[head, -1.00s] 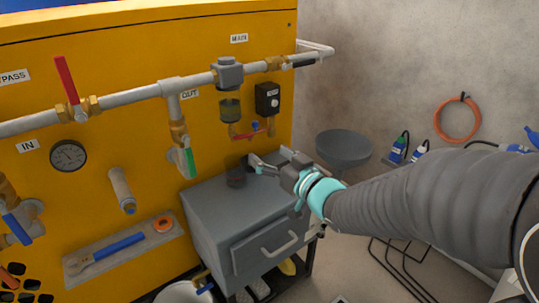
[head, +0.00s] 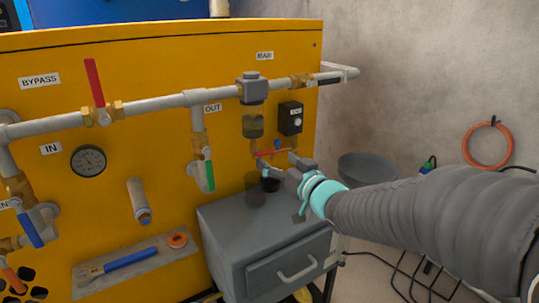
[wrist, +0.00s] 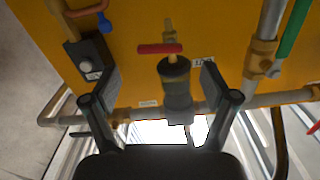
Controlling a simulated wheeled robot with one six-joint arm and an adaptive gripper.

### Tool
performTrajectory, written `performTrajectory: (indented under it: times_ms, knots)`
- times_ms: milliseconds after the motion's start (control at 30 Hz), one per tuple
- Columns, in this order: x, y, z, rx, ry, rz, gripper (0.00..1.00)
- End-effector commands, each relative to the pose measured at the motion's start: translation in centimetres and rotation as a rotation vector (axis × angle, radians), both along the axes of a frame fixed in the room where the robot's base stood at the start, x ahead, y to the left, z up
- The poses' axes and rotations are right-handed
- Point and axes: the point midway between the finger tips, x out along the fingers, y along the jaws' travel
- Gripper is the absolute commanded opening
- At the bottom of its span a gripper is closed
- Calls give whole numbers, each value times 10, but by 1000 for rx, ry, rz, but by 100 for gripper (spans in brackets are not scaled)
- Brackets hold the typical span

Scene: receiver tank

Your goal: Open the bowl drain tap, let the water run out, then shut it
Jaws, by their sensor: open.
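The filter bowl (head: 252,127) hangs under the grey filter head below the MAIN label; it also shows in the wrist view (wrist: 174,70). The drain tap's red handle (head: 273,153) is at the bowl's bottom. In the wrist view, which shows the panel upside down, this red handle (wrist: 160,49) lies crosswise to the brass spout (wrist: 168,26). My gripper (head: 286,167) is open and empty, just in front of and below the tap. In the wrist view, the bowl and handle appear between my spread fingers (wrist: 159,78), apart from them. No running water shows.
A see-through dark jar (head: 255,190) stands on the grey cabinet (head: 228,220) under the bowl. A black switch box (head: 290,118) and a blue tap (wrist: 102,23) are close beside the bowl. The green-handled OUT valve (head: 209,175) is to the left, a grey funnel (head: 362,168) to the right.

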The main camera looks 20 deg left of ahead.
Motion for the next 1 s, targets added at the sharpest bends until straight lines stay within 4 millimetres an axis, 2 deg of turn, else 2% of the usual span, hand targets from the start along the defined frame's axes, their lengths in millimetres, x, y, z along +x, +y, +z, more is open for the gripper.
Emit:
performTrajectory:
  times_ms: [100, 300, 700, 733, 967, 1000]
  knots:
    - [13, 17, 0, 2, 0, 2, 85]
    - [28, 33, 0, 2, 0, 1, 85]
    - [33, 38, 0, 1, -1, 0, 85]
    - [33, 38, 0, 1, -1, 0, 83]
    - [33, 38, 0, 1, -1, 0, 26]
    - [32, 38, 0, 1, -1, 0, 26]
